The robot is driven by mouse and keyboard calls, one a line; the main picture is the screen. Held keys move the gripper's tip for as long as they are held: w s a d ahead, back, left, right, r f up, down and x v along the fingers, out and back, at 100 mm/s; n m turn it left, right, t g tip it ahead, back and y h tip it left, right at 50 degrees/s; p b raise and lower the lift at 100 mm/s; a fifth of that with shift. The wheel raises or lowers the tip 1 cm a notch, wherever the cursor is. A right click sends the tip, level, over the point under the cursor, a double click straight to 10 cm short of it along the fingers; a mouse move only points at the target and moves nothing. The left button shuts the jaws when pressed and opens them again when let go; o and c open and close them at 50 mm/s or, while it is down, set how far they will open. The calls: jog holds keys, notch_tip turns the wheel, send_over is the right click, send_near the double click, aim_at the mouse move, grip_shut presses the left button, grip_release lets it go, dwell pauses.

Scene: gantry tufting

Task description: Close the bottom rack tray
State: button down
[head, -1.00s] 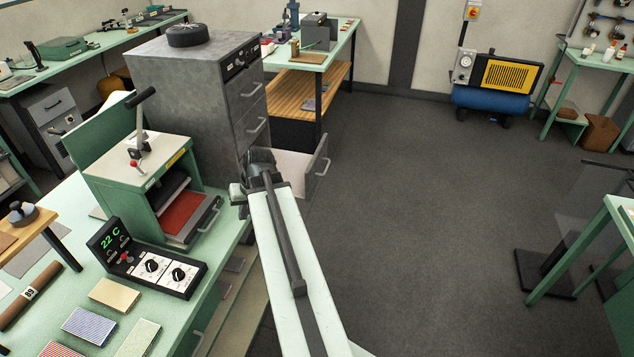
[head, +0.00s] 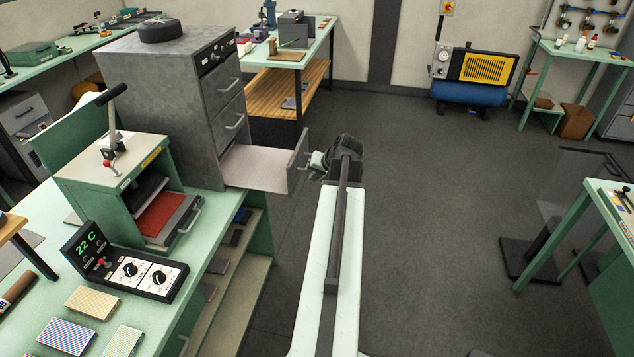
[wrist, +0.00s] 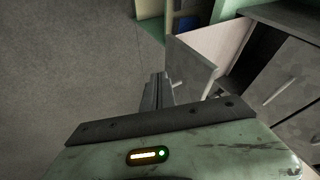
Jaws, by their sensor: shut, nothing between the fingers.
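The grey rack cabinet (head: 190,85) stands at the left with its bottom tray (head: 260,168) pulled out to the right. The tray looks pale and empty inside, and its grey front panel (head: 298,160) carries a small handle. My gripper (head: 314,166) is shut and empty just outside this front panel, close to the handle; I cannot tell whether they touch. In the wrist view, the dark fingers (wrist: 155,92) are beside the tray front (wrist: 190,68), with its handle (wrist: 178,86) just to their right. The two upper drawers are shut.
A green press (head: 130,185) and a 22 C control box (head: 120,265) sit on the green bench at the left. A shelf (head: 235,275) lies under the bench. A workbench (head: 290,60) stands behind.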

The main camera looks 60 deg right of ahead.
jog(key=shift+w+a+f+b, duration=0.1)
jog(key=shift+w+f+b, duration=0.35)
jog(key=shift+w, duration=0.6)
jog(key=shift+w+a+f+b, duration=0.15)
jog(key=shift+w+f, duration=0.45)
jog(key=shift+w, duration=0.4)
jog(key=shift+w+d+f+b, duration=0.1)
jog(key=shift+w+f+b, duration=0.35)
jog(key=shift+w, duration=0.6)
jog(key=shift+f, duration=0.1)
